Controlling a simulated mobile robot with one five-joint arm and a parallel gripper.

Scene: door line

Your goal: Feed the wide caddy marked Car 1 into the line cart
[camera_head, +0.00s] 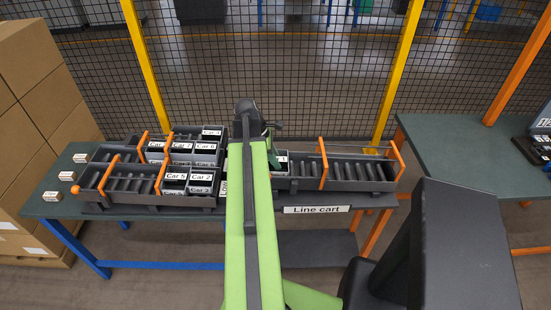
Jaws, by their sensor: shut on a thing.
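The line cart (375,187) is a dark roller lane with orange bars at the middle right, above a "Line cart" sign (316,209). A dark caddy with a white label (282,158) shows at the lane's left end, partly behind my green arm. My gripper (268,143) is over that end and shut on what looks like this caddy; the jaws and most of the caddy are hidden. Its label and width cannot be read. Several dark caddies stand left of the arm, with labels such as Car 2 (201,177) and Car 1 (212,132) in two rows.
Roller lanes (125,185) with orange bars lie on the blue-legged table (50,205) at left, beside small labelled blocks (67,176). Cardboard boxes (30,120) stand far left. A mesh fence with yellow posts (397,70) runs behind. Another table (455,150) is at right.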

